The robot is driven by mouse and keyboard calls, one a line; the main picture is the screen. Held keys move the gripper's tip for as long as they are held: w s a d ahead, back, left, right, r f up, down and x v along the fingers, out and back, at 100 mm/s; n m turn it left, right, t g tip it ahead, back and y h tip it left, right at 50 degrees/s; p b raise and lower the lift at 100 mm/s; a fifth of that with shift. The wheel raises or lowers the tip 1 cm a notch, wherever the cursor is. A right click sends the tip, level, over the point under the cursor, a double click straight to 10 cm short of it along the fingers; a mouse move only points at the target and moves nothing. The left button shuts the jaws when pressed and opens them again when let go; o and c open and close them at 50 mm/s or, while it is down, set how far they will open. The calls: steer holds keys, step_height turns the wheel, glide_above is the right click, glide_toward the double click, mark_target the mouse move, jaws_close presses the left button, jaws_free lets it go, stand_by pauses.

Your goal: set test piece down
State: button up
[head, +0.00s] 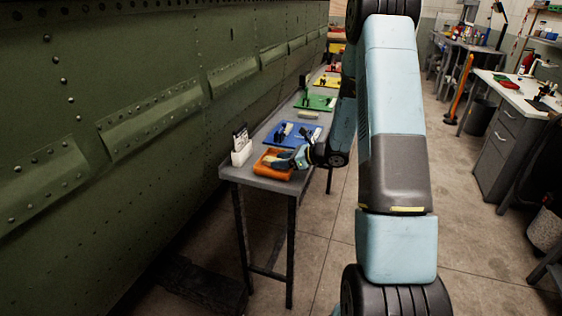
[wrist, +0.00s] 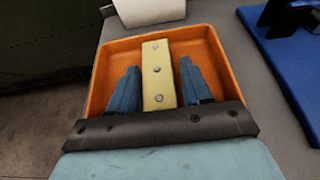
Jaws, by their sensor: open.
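The test piece (wrist: 157,85) is a pale yellow strip with several round rivets, lying in the orange tray (wrist: 97,88). In the wrist view my gripper (wrist: 159,66) is open, with one blue finger on each side of the strip and a visible gap on both sides. The near end of the strip is hidden behind the dark gripper body. In the head view my gripper (head: 284,161) is low over the orange tray (head: 272,172) at the near end of the bench. I cannot make out the strip clearly there.
A white holder (head: 242,152) with dark items stands left of the tray, close to the green fuselage panel (head: 130,120). A blue mat (head: 299,128) with dark tools lies behind the tray; green and yellow mats are farther along the grey bench (head: 264,187). Open floor lies right.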

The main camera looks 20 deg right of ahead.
steer(key=shift+s+a+f, duration=0.15)
steer(key=shift+s+f, duration=0.15)
steer(key=shift+f, duration=0.05)
steer(key=shift+r, duration=0.2)
steer(key=r+v, duration=0.1)
steer(key=v, duration=1.1)
steer(key=s+a+r+n+g+h, duration=0.3)
steer(key=s+a+r+n+g, duration=0.3)
steer(key=s+a+r+n, duration=0.6)
steer(key=s+d+r+n+t+h, duration=0.1)
steer(key=s+r+n+h, duration=0.3)
steer(key=s, duration=0.5)
steer(key=s+d+r+n+t+h, duration=0.2)
steer(key=s+r+n+h, duration=0.2)
steer(key=s+r+n, duration=0.3)
steer(key=shift+s+r+n+t, duration=0.2)
steer(key=shift+s+n+t, duration=0.1)
steer(key=shift+s+n, duration=0.8)
steer(key=shift+c, duration=0.4)
